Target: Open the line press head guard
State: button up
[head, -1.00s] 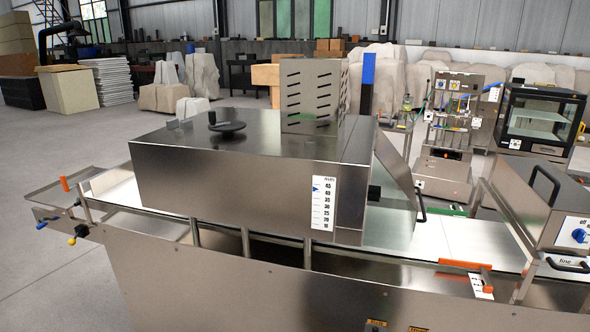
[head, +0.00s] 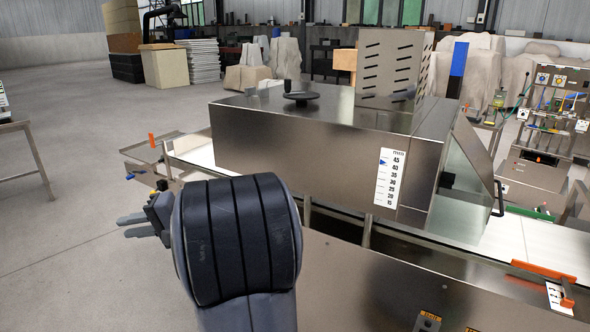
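The line press head (head: 310,145) is a large steel box over a white belt, with a black handwheel (head: 301,97) on top and a mm scale (head: 390,177) on its front right. At its right end is a slanted, see-through-looking guard panel (head: 466,190) with a black handle (head: 499,198) low on its outer edge. The guard is down, its lower edge close above the belt. My gripper (head: 130,225) is at the left, partly hidden behind my arm. Its two fingers point left, apart and empty, far from the guard and handle.
The press line's steel front panel (head: 375,285) fills the lower right. A slotted steel box (head: 390,65) and a blue-marked post (head: 457,70) rise behind the head. Open floor (head: 90,130) lies to the left.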

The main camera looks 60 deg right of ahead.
aim_at(466, 135)
jog(key=k+z, duration=0.35)
jog(key=k+l+z, duration=0.1)
jog(key=z, duration=0.25)
jog(key=l+z, duration=0.15)
jog(key=z, duration=0.25)
jog(key=l+z, duration=0.15)
jog(key=z, duration=0.25)
jog(key=l+z, duration=0.15)
jog(key=z, duration=0.2)
jog(key=i+l+z, duration=0.1)
jog(key=z, duration=0.3)
jog(key=i+l, duration=0.5)
jog(key=l, duration=0.25)
